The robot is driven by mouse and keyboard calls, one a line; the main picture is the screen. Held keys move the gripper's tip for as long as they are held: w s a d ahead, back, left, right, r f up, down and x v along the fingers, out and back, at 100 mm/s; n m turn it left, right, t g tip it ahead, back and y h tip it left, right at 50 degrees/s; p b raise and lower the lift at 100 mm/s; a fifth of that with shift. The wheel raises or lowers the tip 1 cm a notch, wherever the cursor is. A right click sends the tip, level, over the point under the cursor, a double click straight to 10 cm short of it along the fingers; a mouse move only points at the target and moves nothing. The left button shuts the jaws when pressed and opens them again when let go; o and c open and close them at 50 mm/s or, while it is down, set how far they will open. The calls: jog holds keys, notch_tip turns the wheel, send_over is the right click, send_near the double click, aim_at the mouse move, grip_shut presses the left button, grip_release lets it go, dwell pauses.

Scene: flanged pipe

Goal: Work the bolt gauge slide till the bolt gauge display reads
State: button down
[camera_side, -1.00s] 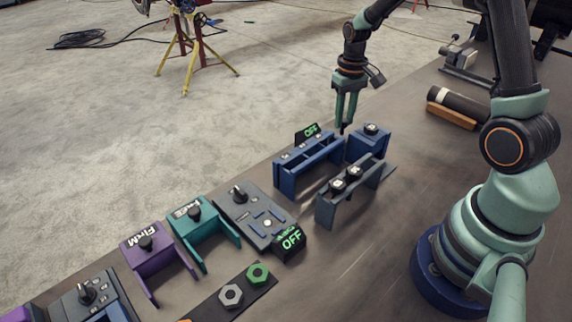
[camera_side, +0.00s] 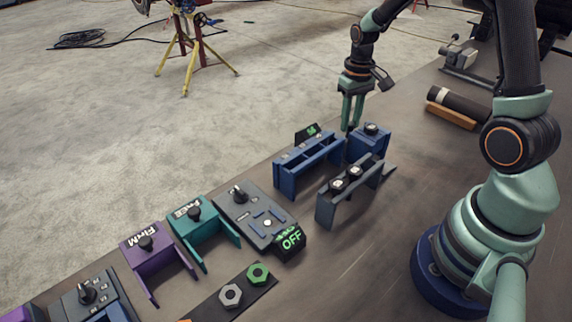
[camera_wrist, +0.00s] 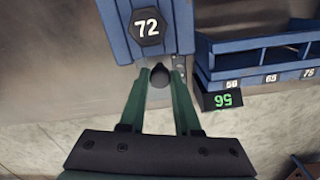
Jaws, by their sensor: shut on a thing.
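My gripper (camera_wrist: 160,82) has its green fingers closed around a small dark knob (camera_wrist: 160,74), which I take to be the bolt gauge slide's knob. The knob stands beside the blue block (camera_wrist: 120,40) that carries a hexagonal piece marked 72. In the side view my gripper (camera_side: 350,128) points down behind that blue block (camera_side: 367,148), and the knob is hard to make out. A small black display (camera_wrist: 222,97) shows green digits, upside down in the wrist view; they look like 56. The display also shows behind the blue rack in the side view (camera_side: 307,133).
The blue rack (camera_side: 308,165) with marked slots stands left of my gripper. A dark grey stand with two knobs (camera_side: 347,195) is in front. A second display (camera_side: 289,240) reads OFF. Teal (camera_side: 207,222) and purple (camera_side: 158,250) holders stand further left.

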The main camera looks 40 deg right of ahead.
jog(key=c, duration=0.6)
grip_release()
jog(key=shift+r, duration=0.1)
notch_tip(320, 180, up, 12)
jog(key=shift+s+a+r+n+t, duration=0.5)
jog(key=shift+s+a+r+t, duration=0.45)
jog(key=shift+s+a, duration=0.9)
jog(key=shift+s+a+r+n+t, duration=0.5)
jog(key=shift+s+a+r+t, duration=0.55)
jog(key=shift+a, duration=1.45)
jog(key=shift+s+a+r+n+t, duration=0.5)
jog(key=shift+s+a+r+t, duration=0.3)
jog(key=shift+s+a, duration=1.1)
jog(key=shift+w+a, duration=0.25)
